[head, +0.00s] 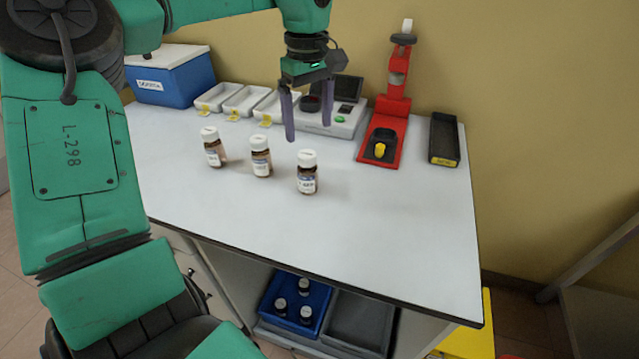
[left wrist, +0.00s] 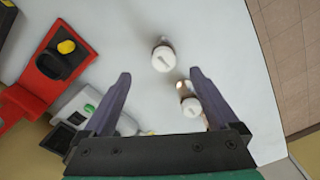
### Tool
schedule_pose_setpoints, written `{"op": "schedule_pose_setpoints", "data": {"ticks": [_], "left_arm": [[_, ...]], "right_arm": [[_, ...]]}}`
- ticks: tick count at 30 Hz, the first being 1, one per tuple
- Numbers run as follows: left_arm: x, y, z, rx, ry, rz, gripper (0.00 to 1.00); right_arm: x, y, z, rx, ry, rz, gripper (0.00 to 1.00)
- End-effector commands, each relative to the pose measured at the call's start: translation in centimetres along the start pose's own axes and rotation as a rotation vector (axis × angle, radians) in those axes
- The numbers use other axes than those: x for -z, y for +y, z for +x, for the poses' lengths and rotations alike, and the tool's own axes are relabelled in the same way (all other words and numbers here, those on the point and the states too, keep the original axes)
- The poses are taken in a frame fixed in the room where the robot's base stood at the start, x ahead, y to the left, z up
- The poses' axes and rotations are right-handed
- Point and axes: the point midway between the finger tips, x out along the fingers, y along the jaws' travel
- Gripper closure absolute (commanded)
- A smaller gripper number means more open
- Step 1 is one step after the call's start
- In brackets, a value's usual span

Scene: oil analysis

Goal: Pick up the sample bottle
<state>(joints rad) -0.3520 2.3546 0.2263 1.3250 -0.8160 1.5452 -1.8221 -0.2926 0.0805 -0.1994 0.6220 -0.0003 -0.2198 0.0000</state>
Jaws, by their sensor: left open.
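Three brown sample bottles with white caps and white labels stand upright on the white table: a left one (head: 213,147), a middle one (head: 261,157) and a right one (head: 307,172). My left gripper (head: 308,118) is open and empty, pointing down above the table behind the right bottle. In the left wrist view, one white-capped bottle (left wrist: 163,57) shows ahead of the open fingers, near the middle of the gap. Another bottle (left wrist: 192,106) shows close to one finger, and a further one is partly hidden behind that finger. My right gripper does not show.
A red stand (head: 385,135) with a yellow piece, a dark tray (head: 444,140), a grey-white instrument (head: 345,122), white trays (head: 243,100) and a blue box (head: 172,80) line the table's back. The front and right of the table (head: 400,220) are clear. Below, a blue crate (head: 270,300) holds dark bottles.

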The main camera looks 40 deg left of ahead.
Motion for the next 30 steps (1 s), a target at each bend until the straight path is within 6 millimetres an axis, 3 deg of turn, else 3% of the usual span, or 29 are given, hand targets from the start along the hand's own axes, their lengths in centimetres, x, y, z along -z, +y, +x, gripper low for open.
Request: {"op": "schedule_pose_setpoints", "data": {"ticks": [9,21,28,29,30], "left_arm": [[-0.1,-0.2,7.0,0.010,-0.006,0.001,0.06],[-0.2,0.0,13.5,0.008,-0.007,-0.001,0.06],[-0.1,0.1,14.1,0.004,-0.006,-0.001,0.06],[-0.2,0.1,14.1,0.004,-0.006,-0.001,0.10],[-0.2,0.1,14.1,0.004,-0.006,-0.001,0.25]], "right_arm": [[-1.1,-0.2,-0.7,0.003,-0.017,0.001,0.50],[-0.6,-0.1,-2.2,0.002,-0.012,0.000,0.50],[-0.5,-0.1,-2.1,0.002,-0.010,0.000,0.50],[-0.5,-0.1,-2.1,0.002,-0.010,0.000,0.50],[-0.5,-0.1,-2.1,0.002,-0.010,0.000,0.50]]}}
